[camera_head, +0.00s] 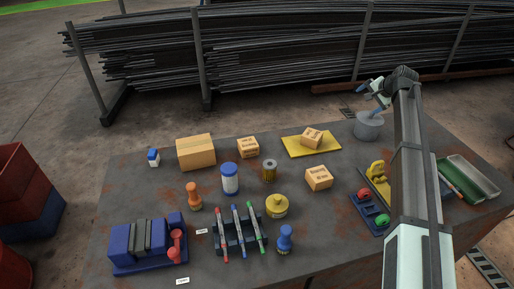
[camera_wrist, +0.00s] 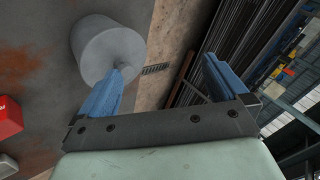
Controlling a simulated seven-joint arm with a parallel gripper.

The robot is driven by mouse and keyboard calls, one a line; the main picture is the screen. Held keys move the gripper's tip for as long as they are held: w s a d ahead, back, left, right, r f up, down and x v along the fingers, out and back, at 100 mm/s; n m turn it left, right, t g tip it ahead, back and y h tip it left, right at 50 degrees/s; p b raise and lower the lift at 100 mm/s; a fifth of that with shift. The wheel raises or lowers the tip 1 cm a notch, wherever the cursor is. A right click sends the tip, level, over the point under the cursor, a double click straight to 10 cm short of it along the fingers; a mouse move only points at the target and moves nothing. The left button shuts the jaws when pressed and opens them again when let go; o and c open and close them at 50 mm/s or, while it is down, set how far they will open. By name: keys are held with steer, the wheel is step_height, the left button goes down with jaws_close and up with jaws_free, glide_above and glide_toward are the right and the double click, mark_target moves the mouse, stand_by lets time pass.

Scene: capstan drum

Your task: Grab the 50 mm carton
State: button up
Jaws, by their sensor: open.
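Several brown cartons stand on the dark table; I cannot read which is the 50 mm one. Small cartons are one left of centre (camera_head: 248,147), one on a yellow mat (camera_head: 312,138) and one right of centre (camera_head: 318,178). A larger carton (camera_head: 196,152) stands further left. My gripper (camera_head: 376,93) is open and empty at the far right of the table, above the grey drum (camera_head: 369,128). In the wrist view, my blue fingers (camera_wrist: 164,68) are spread apart, with the drum (camera_wrist: 106,48) beside and behind the left finger. No small carton shows clearly there.
A pen rack (camera_head: 237,240) is in front. Red and green buttons (camera_head: 372,210) and a green tray (camera_head: 470,178) are at right.

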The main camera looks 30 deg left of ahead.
steer(key=s+a+f+n+g+h, duration=0.1)
steer(key=s+a+n+g, duration=0.15)
steer(key=s+a, duration=0.55)
steer(key=s+a+f+n+g, duration=0.1)
steer(key=s+a+n, duration=0.35)
steer(key=a, duration=0.75)
steer(key=n+g+h, duration=0.3)
steer(key=n+h, duration=0.1)
steer(key=n, duration=0.3)
glide_above(248, 143)
steer(key=shift+t, duration=0.25)
steer(key=f, duration=0.7)
steer(key=shift+s+a+f, duration=0.2)
steer(key=shift+s+f, duration=0.1)
steer(key=shift+f, duration=0.1)
steer(key=shift+w+d+f, duration=0.1)
steer(key=shift+w+f, duration=0.1)
steer(key=shift+f, duration=1.2)
steer(key=shift+w+d+f, duration=0.1)
steer(key=shift+w+f, duration=0.05)
steer(key=shift+f, duration=1.2)
steer(key=shift+a, duration=0.1)
steer(key=c, duration=1.2)
